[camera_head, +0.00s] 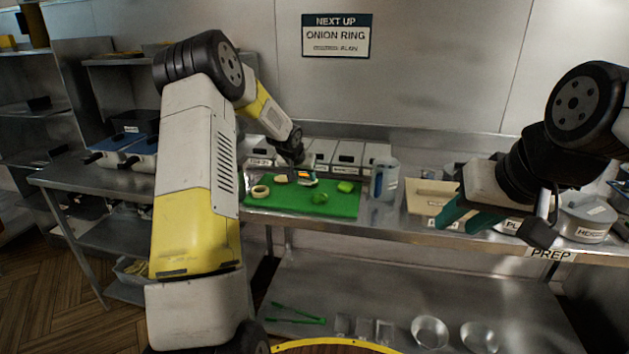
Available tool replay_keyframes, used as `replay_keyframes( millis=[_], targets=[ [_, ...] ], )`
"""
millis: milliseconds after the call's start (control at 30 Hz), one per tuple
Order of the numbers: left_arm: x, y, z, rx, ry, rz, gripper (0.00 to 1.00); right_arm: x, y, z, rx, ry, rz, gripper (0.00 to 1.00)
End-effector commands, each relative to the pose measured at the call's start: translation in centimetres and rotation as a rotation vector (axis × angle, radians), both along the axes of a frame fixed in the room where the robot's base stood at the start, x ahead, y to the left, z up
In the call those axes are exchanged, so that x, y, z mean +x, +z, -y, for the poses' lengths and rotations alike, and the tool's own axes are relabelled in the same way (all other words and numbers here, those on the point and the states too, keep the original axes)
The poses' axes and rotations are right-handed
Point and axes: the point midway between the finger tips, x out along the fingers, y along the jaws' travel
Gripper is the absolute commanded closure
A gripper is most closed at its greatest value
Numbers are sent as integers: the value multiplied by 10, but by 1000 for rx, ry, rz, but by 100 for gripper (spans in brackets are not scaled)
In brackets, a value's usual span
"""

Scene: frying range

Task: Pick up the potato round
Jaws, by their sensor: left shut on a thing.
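My left gripper (303,179) is low over the green cutting board (290,205), near its back edge. It is shut on a small orange-yellow piece (303,174), which looks like the potato round; the fingers hide part of it. I cannot tell whether the piece touches the board. A pale yellow piece (281,178) lies on the board just left of the gripper.
On the board are a pale ring (260,191) and green pieces (345,186). Labelled bins (347,154) stand behind it. A clear blue-marked jug (385,179) stands right of the board, beside a tan board (425,199). Green tongs (297,315) and bowls (430,331) lie on the lower shelf.

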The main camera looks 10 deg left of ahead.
Motion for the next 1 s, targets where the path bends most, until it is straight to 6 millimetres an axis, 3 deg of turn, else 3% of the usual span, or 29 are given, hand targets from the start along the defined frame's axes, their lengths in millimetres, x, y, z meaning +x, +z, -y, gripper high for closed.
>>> replay_keyframes(
  millis=[200,533,567,633,667,1000],
  targets=[
    [-1,-29,1,0,-1,-3,100,0,0,0,0,0,0,64],
    [-1,-32,1,0,-1,-2,100,0,0,0,0,0,0,64],
    [-1,-32,1,-1,-1,-2,53,0,0,0,0,0,0,64],
    [-1,-31,1,-1,-1,-2,40,0,0,0,0,0,0,64],
    [-1,-31,1,-1,-1,-2,35,0,0,0,0,0,0,64],
    [-1,-29,0,0,0,-1,35,0,0,0,0,0,0,64]
  ],
)
